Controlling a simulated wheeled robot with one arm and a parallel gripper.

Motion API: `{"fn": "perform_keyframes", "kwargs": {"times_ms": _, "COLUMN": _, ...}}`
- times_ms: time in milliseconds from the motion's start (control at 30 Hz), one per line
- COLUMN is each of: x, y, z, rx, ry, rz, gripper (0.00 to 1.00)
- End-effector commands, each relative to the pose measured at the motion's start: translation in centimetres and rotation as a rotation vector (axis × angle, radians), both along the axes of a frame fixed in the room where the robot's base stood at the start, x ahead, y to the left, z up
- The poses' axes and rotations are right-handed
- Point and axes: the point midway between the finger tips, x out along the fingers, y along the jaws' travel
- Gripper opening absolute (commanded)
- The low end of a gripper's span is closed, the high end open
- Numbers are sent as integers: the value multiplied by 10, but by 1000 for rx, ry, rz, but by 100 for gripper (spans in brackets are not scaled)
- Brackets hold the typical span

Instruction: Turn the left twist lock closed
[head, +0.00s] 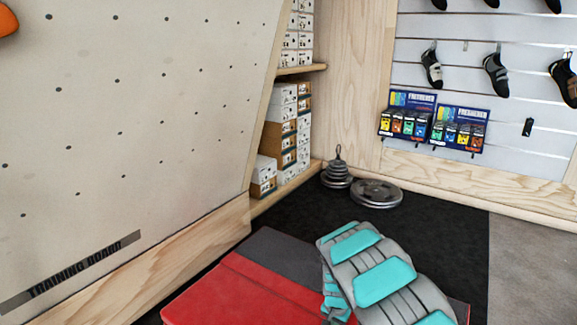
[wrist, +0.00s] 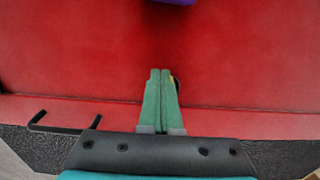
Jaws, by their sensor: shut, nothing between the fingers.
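My gripper (wrist: 160,73) shows in the wrist view, its two green fingers pressed together with nothing between them. The fingers point over a red padded surface (wrist: 70,50). A small dark, curved thing with a yellowish edge (wrist: 177,84) shows just to the right of the fingertips, mostly hidden behind them. I cannot tell whether it is a twist lock. I make out no twist lock clearly in either view. My gripper is not in the head view.
In the head view, a red and dark grey pad (head: 230,285) lies on black floor beside the training board (head: 120,120). Weight plates (head: 376,193) lie behind. Wrist view: a bent black bar (wrist: 55,128) at left, a purple thing (wrist: 172,2) at the top edge.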

Motion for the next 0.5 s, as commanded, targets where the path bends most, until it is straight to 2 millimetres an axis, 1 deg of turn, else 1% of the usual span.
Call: {"fn": "perform_keyframes", "kwargs": {"times_ms": 500, "x": 7, "y": 13, "z": 0, "rx": 1, "ry": -1, "rz": 1, "gripper": 0}}
